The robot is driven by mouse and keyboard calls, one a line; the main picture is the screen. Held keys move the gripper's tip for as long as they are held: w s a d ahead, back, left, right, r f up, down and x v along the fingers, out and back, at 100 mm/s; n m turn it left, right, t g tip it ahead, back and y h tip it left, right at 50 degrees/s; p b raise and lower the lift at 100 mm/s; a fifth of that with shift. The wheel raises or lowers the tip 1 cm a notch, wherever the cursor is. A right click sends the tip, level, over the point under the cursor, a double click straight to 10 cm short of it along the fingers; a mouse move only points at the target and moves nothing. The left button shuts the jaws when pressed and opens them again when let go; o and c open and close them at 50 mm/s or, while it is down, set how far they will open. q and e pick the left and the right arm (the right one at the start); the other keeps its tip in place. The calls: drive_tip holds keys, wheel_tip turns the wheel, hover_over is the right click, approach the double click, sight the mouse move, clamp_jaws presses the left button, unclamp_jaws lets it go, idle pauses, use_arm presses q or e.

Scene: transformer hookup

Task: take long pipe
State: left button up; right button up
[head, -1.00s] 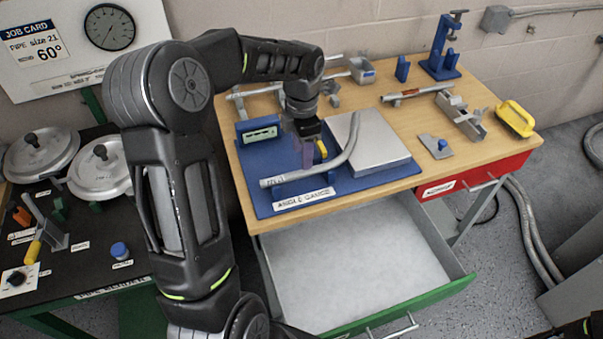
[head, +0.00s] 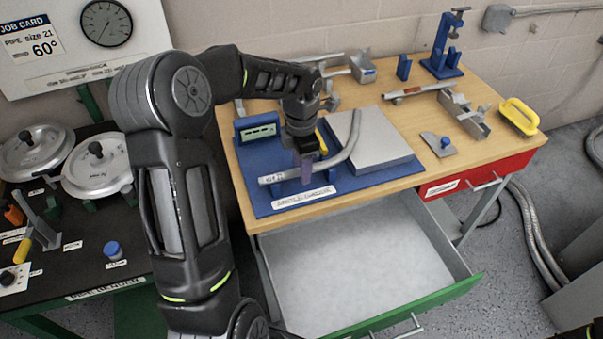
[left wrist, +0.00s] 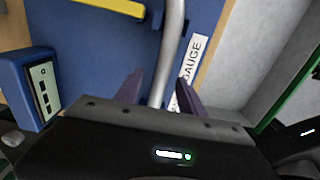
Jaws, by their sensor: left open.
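A long grey bent pipe (head: 347,152) lies on the blue angle gauge board (head: 262,208) on the wooden bench. A marked label shows near its left end. My left gripper (head: 306,172) is over the straight part of the pipe, pointing down, with its purple fingers at the pipe. In the left wrist view the pipe (left wrist: 172,45) runs between the two open fingers (left wrist: 160,92). The gripper hides part of the pipe, and I cannot tell whether the fingers touch it. My right gripper is out of view.
A grey metal block (head: 372,142) lies beside the pipe. Other pipes and brackets (head: 330,72) lie at the back. A blue stand (head: 442,50) and yellow handle (head: 518,117) are to the right. An open drawer (head: 350,265) juts out in front.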

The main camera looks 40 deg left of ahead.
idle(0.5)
use_arm(q)
clamp_jaws()
idle(0.3)
drive_tip(key=shift+r, duration=0.1)
